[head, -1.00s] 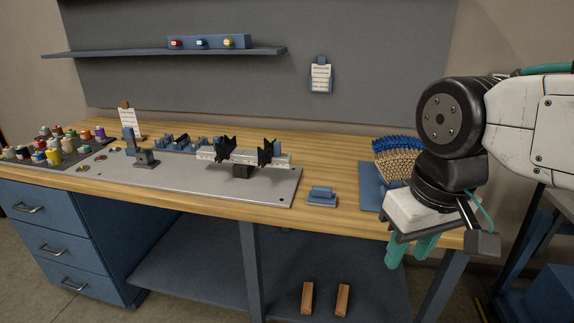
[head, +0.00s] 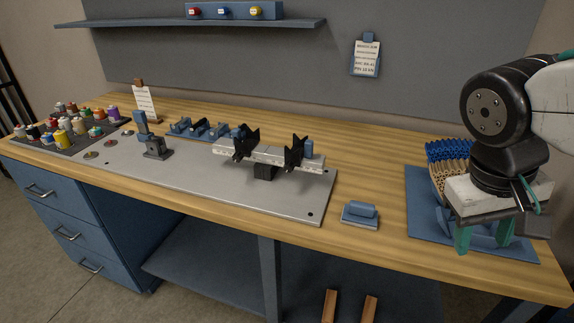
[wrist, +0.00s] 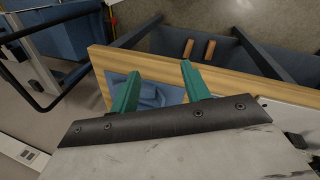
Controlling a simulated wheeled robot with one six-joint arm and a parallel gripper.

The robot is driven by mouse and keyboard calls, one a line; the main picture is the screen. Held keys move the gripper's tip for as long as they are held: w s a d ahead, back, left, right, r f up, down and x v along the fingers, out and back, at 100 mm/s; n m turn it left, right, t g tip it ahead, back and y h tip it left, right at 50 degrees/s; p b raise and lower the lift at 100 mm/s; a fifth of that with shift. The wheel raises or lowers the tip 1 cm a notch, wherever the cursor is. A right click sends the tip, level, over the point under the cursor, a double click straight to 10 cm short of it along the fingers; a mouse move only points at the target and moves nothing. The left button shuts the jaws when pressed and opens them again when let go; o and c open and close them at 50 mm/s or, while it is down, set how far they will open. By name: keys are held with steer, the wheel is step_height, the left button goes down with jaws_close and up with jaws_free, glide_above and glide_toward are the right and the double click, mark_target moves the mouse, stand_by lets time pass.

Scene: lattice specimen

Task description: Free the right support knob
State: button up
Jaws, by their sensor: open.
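A pale rail (head: 268,157) stands on a dark block on the grey base plate (head: 200,190) of the bench. Two black V-shaped supports sit on it: the left support (head: 245,143) and the right support (head: 295,151). A small blue part (head: 309,148) shows beside the right support; I cannot tell whether it is the knob. My gripper (head: 483,238) is open and empty, its green fingers pointing down over the blue mat (head: 422,200) at the bench's right, well right of the supports. The wrist view also shows the open gripper (wrist: 160,72), with no support knob visible.
A blue and tan lattice piece (head: 447,165) stands on the mat, partly hidden behind my gripper. A blue block (head: 361,211) lies between plate and mat. Several colored spools (head: 62,137) stand far left. A small post fixture (head: 155,147) stands on the plate's left part.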

steer(key=w+a+f+n+t+h, duration=0.1)
steer(key=w+a+t+h, duration=0.3)
steer(key=w, duration=0.6)
steer(key=w+a+f+n+t+h, duration=0.1)
steer(key=w+a+f+t+h, duration=0.1)
steer(key=w+a+h, duration=0.5)
steer(key=n+t+y, duration=0.6)
steer(key=t+y, duration=0.2)
steer(key=t, duration=0.3)
glide_toward(288, 169)
steer(key=shift+x, duration=1.1)
steer(key=shift+f, duration=0.1)
steer(key=x, duration=0.7)
steer(key=shift+w, duration=0.3)
steer(key=c, duration=1)
